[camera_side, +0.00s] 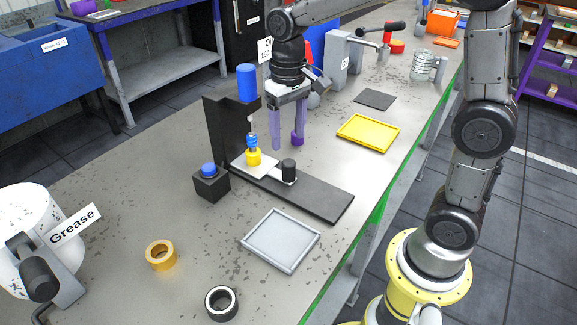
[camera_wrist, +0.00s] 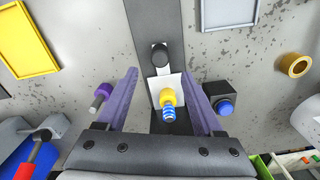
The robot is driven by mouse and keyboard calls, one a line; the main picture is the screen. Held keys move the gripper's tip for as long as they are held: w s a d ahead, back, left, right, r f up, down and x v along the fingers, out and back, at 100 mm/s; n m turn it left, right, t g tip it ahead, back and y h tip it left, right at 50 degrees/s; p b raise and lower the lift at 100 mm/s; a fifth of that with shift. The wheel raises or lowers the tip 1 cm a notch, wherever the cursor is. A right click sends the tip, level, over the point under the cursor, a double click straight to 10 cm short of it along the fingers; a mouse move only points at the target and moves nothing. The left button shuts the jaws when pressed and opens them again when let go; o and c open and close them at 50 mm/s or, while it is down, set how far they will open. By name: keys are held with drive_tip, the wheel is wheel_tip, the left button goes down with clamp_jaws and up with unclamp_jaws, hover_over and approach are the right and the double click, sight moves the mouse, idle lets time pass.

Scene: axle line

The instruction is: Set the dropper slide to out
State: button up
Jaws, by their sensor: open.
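The dropper slide is a white plate (camera_side: 268,174) with an upright black knob (camera_side: 289,168) at its right end. It lies on a black rail (camera_side: 325,200), at the end by the black upright (camera_side: 221,135). A yellow and blue piece (camera_side: 253,157) stands on the plate, below a blue cylinder (camera_side: 246,82). My gripper (camera_side: 287,142) is open and empty, with its purple fingers above and behind the slide. In the wrist view the fingers (camera_wrist: 160,75) spread either side of the plate (camera_wrist: 154,85), and the knob (camera_wrist: 159,54) lies just beyond their tips.
A black box with a blue button (camera_side: 208,170) stands beside the rail. A purple-collared pin (camera_wrist: 102,92) is close outside one finger. A grey tray (camera_side: 281,240), a yellow tray (camera_side: 367,133) and a yellow ring (camera_side: 161,256) lie around. The rail's outer end is clear.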

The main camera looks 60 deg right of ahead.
sight(289, 162)
wheel_tip(289, 162, down, 10)
drive_tip(key=shift+r, duration=0.15)
idle(0.3)
clamp_jaws()
drive_tip(key=shift+r, duration=0.1)
idle(1.2)
